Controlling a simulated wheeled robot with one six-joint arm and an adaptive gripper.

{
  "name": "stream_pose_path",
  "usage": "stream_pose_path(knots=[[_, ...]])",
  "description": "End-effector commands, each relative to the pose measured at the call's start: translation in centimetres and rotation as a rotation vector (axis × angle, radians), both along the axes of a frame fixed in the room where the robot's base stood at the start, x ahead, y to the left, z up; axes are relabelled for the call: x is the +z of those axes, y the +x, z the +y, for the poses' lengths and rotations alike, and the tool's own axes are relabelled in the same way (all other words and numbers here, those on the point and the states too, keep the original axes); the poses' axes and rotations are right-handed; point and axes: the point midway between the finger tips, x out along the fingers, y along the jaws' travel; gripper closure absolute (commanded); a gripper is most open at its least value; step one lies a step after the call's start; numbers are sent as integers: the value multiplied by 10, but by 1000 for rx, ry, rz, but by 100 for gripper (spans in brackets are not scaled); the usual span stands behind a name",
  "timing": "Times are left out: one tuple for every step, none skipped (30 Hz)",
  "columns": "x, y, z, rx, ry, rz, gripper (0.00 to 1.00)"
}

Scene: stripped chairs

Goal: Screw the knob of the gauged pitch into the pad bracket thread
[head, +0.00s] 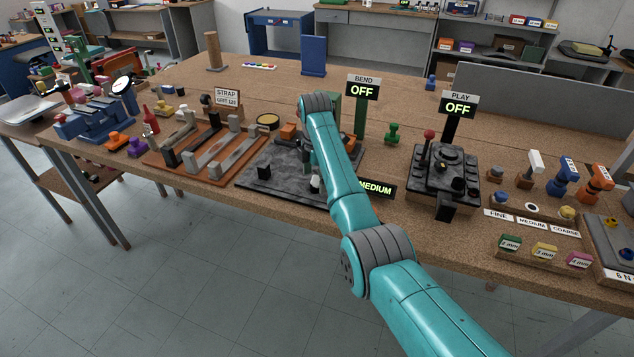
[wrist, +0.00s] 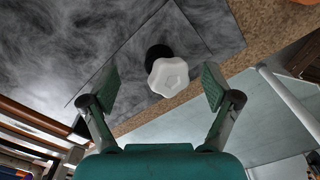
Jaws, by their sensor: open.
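A white lobed knob (wrist: 168,77) sits on a short black stub (wrist: 157,52) at the edge of the dark mottled plate (wrist: 205,25). In the head view the white knob (head: 315,185) shows at the plate's front, beside my arm. My gripper (wrist: 159,84) is open, with one finger on each side of the knob and a gap to both. A lit sign (head: 376,188) by the plate reads MEDIUM. I cannot tell whether the knob is seated in a thread.
A BEND sign (head: 362,88) reads OFF behind the plate. A black fixture (head: 443,175) with a PLAY OFF sign stands right of my arm. Labels FINE, MEDIUM, COARSE (head: 531,222) and several coloured handled pieces are farther right. An orange strap rack (head: 185,160) stands left.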

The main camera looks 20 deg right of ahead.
Motion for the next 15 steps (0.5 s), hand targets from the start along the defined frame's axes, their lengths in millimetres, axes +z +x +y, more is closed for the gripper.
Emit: stream_pose_path(knots=[[0, 0, 0, 52, 0, 0, 12], [0, 0, 0, 85, 0, 0, 12], [0, 0, 0, 129, 0, 0, 12], [0, 0, 0, 162, 0, 0, 12], [0, 0, 0, 196, 0, 0, 12], [0, 0, 0, 241, 0, 0, 12], [0, 0, 0, 274, 0, 0, 12], [0, 0, 0, 307, 0, 0, 12], [0, 0, 0, 351, 0, 0, 12], [0, 0, 0, 383, 0, 0, 12], [0, 0, 0, 413, 0, 0, 12], [0, 0, 0, 450, 0, 0, 12], [0, 0, 0, 473, 0, 0, 12], [0, 0, 0, 493, 0, 0, 12], [0, 0, 0, 513, 0, 0, 12]])
